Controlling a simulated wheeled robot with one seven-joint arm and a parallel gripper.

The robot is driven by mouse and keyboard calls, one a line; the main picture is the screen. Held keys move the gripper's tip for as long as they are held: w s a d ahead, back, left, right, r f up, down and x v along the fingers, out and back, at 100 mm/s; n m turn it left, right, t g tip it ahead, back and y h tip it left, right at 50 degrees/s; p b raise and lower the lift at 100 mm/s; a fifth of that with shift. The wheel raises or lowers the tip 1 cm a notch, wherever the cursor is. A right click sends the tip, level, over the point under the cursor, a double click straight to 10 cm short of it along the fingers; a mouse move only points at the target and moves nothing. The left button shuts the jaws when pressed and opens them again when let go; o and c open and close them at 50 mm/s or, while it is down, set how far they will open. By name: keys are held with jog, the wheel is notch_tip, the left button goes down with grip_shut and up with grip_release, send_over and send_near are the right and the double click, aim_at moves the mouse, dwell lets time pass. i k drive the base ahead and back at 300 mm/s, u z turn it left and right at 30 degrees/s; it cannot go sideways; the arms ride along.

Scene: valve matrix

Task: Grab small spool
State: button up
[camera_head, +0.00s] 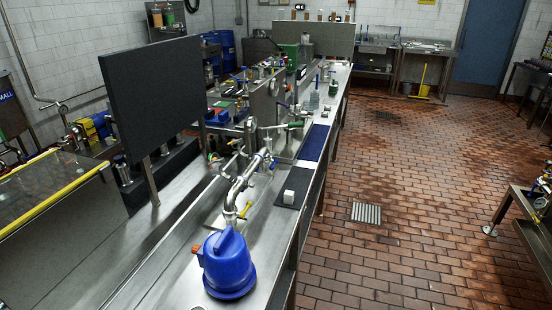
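I cannot tell for sure which thing is the small spool. A small white block-like piece (288,197) sits on a dark mat (296,188) on the near part of the steel bench, right of the chrome pipework. It is too small to tell whether it is a spool. A blue sign (7,97) at the left edge shows the letters "MALL", its start cut off. My gripper is not in view.
A long steel bench (178,235) runs away from me, with a blue lidded vessel (228,262) at its near end. Chrome pipes and valves (243,185) stand behind it. A dark upright panel (152,97) blocks the left. The brick floor (400,200) at right is mostly clear.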

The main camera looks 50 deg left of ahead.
aim_at(256, 161)
jog(key=u, duration=0.4)
jog(key=i, duration=1.6)
jog(key=u, duration=1.55)
jog(key=i, duration=0.75)
jog(key=u, duration=1.4)
jog(key=i, duration=0.55)
jog(key=u, duration=0.35)
